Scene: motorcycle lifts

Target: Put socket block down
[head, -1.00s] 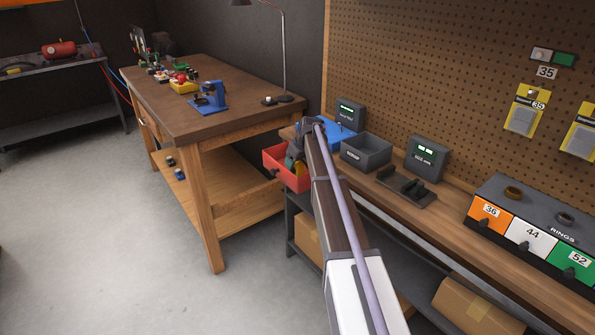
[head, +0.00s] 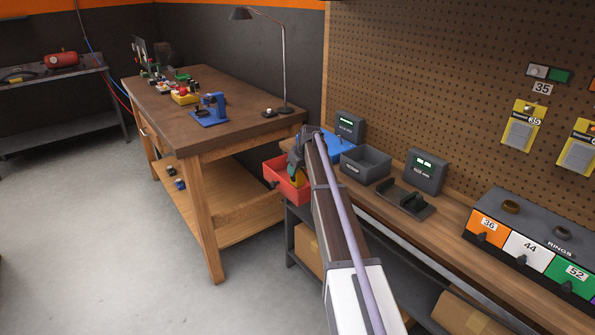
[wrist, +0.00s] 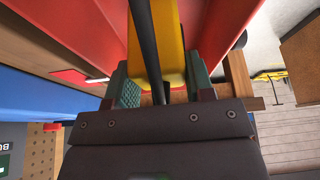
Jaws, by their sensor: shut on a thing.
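My gripper (wrist: 163,88) is shut on a yellow piece (wrist: 172,45), which I take for the socket block, between its green pads. A dark rod runs alongside the piece. In the head view my gripper (head: 296,172) points down into the red bin (head: 281,186) at the left end of the wall bench. My arm hides part of it there, and the yellow piece shows only as a small patch. Red bin walls stand on both sides of the held piece in the wrist view. Whether the piece touches the bin floor I cannot tell.
The wooden workbench (head: 190,125) at left carries a blue fixture (head: 211,111) and several small items.

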